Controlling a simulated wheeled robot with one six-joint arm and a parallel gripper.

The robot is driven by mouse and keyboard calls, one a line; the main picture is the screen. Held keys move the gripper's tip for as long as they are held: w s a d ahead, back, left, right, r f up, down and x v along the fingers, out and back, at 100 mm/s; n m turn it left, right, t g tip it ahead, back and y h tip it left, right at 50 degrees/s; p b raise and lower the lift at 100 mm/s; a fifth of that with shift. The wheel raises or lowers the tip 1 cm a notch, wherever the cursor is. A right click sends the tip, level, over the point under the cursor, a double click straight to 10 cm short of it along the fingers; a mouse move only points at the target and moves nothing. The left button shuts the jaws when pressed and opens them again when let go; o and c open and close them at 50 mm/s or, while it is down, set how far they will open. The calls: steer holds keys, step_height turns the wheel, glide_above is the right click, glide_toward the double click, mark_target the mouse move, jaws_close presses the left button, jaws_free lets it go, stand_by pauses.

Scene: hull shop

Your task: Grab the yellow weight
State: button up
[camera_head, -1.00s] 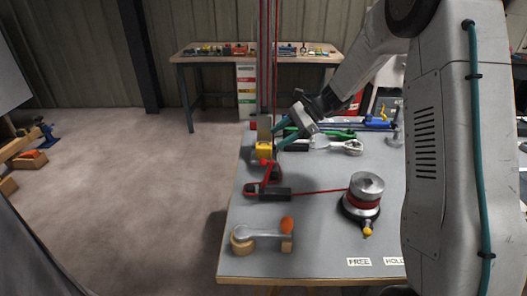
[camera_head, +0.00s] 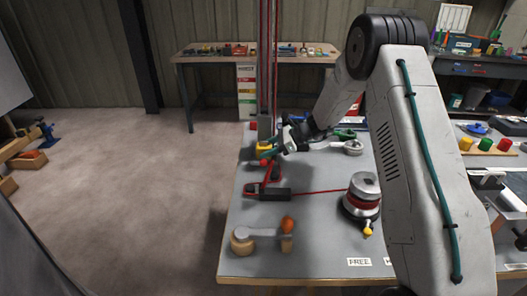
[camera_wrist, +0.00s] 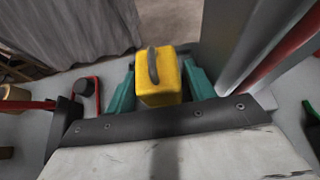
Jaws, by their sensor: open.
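The yellow weight (camera_wrist: 158,88) is a block with a dark grey handle on top. In the wrist view it sits between the two teal fingers of my gripper (camera_wrist: 160,72), with a thin gap showing at the right finger. The jaws are open, one finger on either side of the weight. In the head view my gripper (camera_head: 274,150) is right at the weight (camera_head: 263,147), which is partly hidden by it. The weight is by the grey post at the far left part of the bench.
A grey post with red line (camera_head: 265,70) rises close beside the weight. A red-wound winch drum (camera_head: 363,195) stands on the bench (camera_head: 310,240), its red line running left to a dark block.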

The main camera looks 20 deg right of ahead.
steer(key=shift+w+a+f, duration=0.2)
steer(key=shift+a+f, duration=0.2)
steer(key=shift+a, duration=0.2)
steer(key=c, duration=1.2)
steer(key=shift+o, duration=0.2)
steer(key=shift+r, duration=0.2)
